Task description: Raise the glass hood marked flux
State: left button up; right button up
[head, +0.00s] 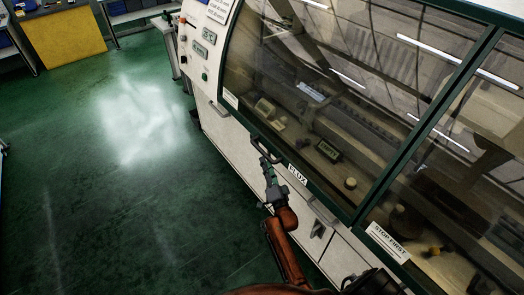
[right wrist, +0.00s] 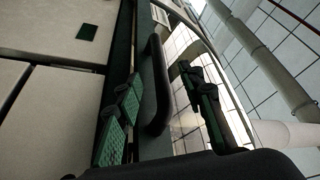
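The glass hood marked FLUX (head: 300,95) is a large tinted pane in a dark green frame on the white machine, and it looks closed. Its white FLUX label (head: 297,174) is on the lower frame edge. A black bar handle (right wrist: 154,85) runs along that edge left of the label. My right gripper (head: 266,159) is at the handle. In the right wrist view its two green-padded fingers stand apart, one on each side of the handle, with visible gaps. My left gripper is not in view.
A second glass hood with a "STOP FIRST" label (head: 387,242) adjoins at the right. A control panel (head: 203,42) with displays is at the machine's left end. A yellow panel (head: 70,38) stands far left. The green floor (head: 100,190) is clear.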

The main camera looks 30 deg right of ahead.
aim_at(262, 151)
jog(key=x, duration=0.7)
jog(key=shift+w, duration=0.25)
jog(key=shift+c, duration=0.6)
grip_shut()
